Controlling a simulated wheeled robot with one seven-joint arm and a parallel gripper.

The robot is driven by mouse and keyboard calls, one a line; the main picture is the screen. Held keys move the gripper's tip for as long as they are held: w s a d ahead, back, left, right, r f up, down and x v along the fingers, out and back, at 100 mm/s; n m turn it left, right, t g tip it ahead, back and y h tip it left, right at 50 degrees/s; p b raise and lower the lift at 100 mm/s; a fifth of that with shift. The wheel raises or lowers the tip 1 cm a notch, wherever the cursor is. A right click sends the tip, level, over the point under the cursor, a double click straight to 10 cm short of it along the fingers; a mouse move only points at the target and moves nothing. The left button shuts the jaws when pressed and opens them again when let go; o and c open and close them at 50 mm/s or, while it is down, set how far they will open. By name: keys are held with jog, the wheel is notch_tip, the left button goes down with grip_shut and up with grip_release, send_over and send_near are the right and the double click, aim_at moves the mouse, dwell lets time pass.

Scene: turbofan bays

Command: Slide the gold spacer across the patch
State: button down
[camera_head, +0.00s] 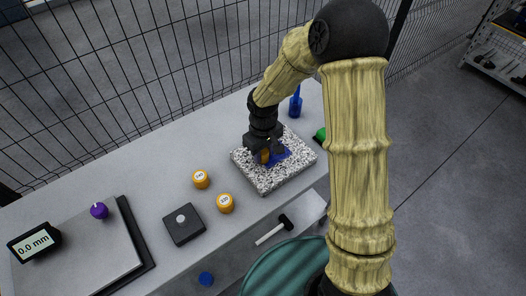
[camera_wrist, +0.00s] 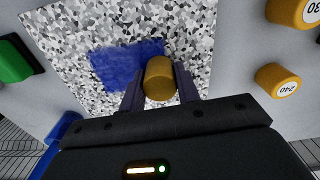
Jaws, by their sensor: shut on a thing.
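The gold spacer (camera_wrist: 160,80) is a short cylinder held between the two fingers of my gripper (camera_wrist: 160,92). In the head view the spacer (camera_head: 265,157) shows in part below my gripper (camera_head: 264,148), over the speckled granite plate (camera_head: 271,180). The blue patch (camera_wrist: 120,66) is a rough rectangle on the plate (camera_wrist: 65,30). The spacer stands at the patch's right edge in the wrist view and seems to overlap it. In the head view the patch (camera_head: 285,156) lies just right of my gripper. I cannot tell whether the spacer touches the plate.
Two more gold spacers (camera_head: 201,179) (camera_head: 225,203) stand left of the plate. A dark block (camera_head: 184,224) with a knob and a gauge reading 0.0 mm (camera_head: 35,242) are further left. A blue bottle (camera_head: 295,104) and a green object (camera_head: 320,134) stand near the plate. A hammer (camera_head: 273,230) lies lower down.

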jog(key=shift+f, duration=0.2)
dwell(0.3)
jog(key=shift+w+d+p, duration=0.5)
jog(key=shift+w+d, duration=0.2)
jog(key=shift+d, duration=0.4)
jog(key=shift+w+d+p, duration=0.45)
jog(key=shift+w+d, duration=0.3)
jog(key=shift+d, duration=0.4)
jog(key=shift+w+d+p, duration=0.5)
jog(key=shift+w+d, duration=0.2)
jog(key=shift+d, duration=0.4)
dwell(1.6)
jog(key=c, duration=0.5)
grip_release()
jog(key=shift+r+p, duration=2.85)
jog(key=shift+r, duration=0.7)
